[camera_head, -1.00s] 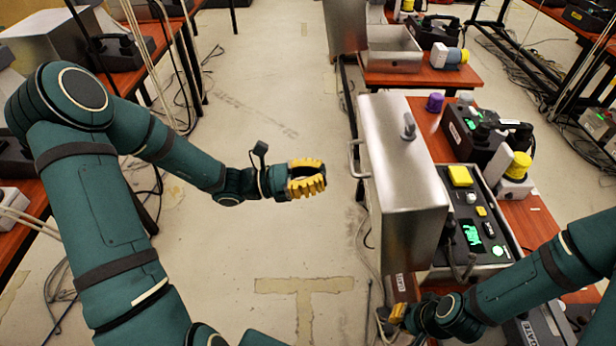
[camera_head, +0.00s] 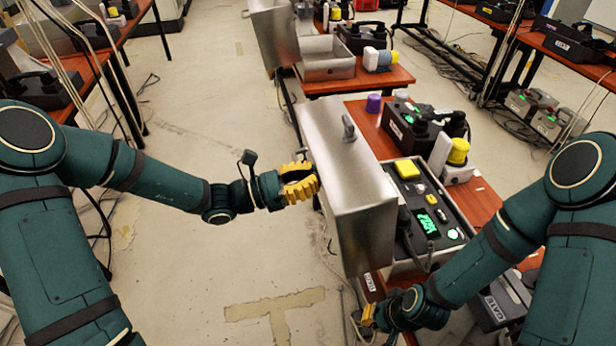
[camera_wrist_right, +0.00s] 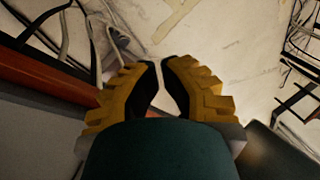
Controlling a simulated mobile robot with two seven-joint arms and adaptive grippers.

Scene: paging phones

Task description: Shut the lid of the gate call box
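The gate call box (camera_head: 428,208) sits on the red-brown table, with a yellow button, dark panel and green display. Its silver metal lid (camera_head: 350,205) stands open on the box's left side, with a small handle on top. My left gripper (camera_head: 312,184) is beside the lid's left face, close to it; contact cannot be told. Its fingers are close together, nothing visible in them. My right gripper (camera_head: 368,315) is low in front of the table, below the lid. The right wrist view shows its fingers (camera_wrist_right: 158,72) with a narrow gap and nothing between them.
Another metal box with an open lid (camera_head: 275,35) stands on the table behind. A dark device (camera_head: 410,128), a purple cap (camera_head: 373,102) and a yellow-topped unit (camera_head: 457,155) are behind the call box. Bare floor (camera_head: 190,265) lies left, with cables near the table.

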